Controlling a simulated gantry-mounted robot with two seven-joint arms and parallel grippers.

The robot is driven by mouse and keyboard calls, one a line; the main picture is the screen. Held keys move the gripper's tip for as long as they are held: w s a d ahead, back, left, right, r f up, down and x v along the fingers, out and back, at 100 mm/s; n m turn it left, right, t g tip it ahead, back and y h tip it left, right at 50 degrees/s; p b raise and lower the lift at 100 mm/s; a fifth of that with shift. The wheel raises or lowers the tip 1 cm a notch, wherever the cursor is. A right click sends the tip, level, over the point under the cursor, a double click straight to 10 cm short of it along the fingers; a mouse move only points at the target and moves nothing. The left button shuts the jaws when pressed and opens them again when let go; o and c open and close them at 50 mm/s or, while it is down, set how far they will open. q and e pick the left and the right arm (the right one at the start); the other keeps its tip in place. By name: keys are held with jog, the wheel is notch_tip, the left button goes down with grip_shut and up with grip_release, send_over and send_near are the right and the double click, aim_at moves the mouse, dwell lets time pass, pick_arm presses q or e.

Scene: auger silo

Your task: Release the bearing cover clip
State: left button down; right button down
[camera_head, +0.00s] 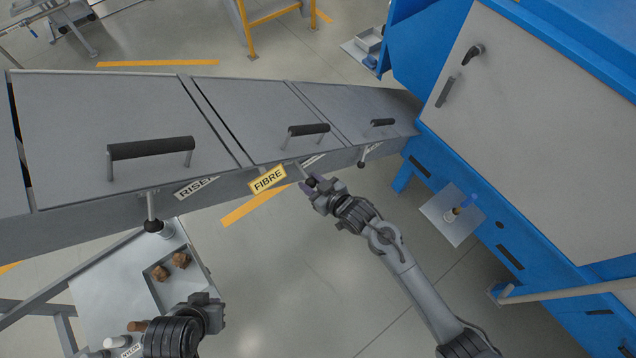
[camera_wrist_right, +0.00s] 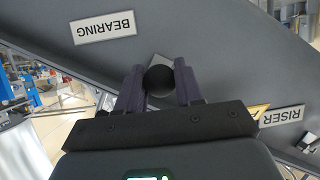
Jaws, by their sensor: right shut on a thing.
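The bearing cover clip is a lever with a black ball knob, on the front side of the long grey trough. In the right wrist view the black knob (camera_wrist_right: 159,80) sits between the two fingers, next to the white BEARING label (camera_wrist_right: 104,27). My right gripper (camera_head: 314,184) is shut on this knob, and the fingers hide part of the clip. The grey middle cover (camera_head: 262,120) lies flat above it and looks closed. My left gripper (camera_head: 208,312) is at the lower left over the side table; its finger opening is not clear.
Another knobbed clip (camera_head: 152,212) is near the RISER label (camera_head: 197,186), and one (camera_head: 362,162) is at the far right. A yellow FIBRE sign (camera_head: 268,180) is left of my right gripper. A blue machine (camera_head: 540,225) stands right. A side table (camera_head: 105,290) holds brown pieces (camera_head: 170,267).

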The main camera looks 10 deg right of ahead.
jog(key=shift+w+d+r, duration=0.1)
jog(key=shift+w+r, duration=0.15)
jog(key=shift+r, duration=0.1)
jog(key=c, duration=1.2)
grip_release()
jog(key=o, duration=0.4)
jog(key=shift+o, duration=0.2)
jog(key=shift+f, duration=0.15)
jog(key=shift+s, duration=0.1)
jog(key=shift+s+d, duration=0.1)
jog(key=shift+s, duration=0.1)
jog(key=b+v, duration=0.1)
jog(key=v, duration=0.9)
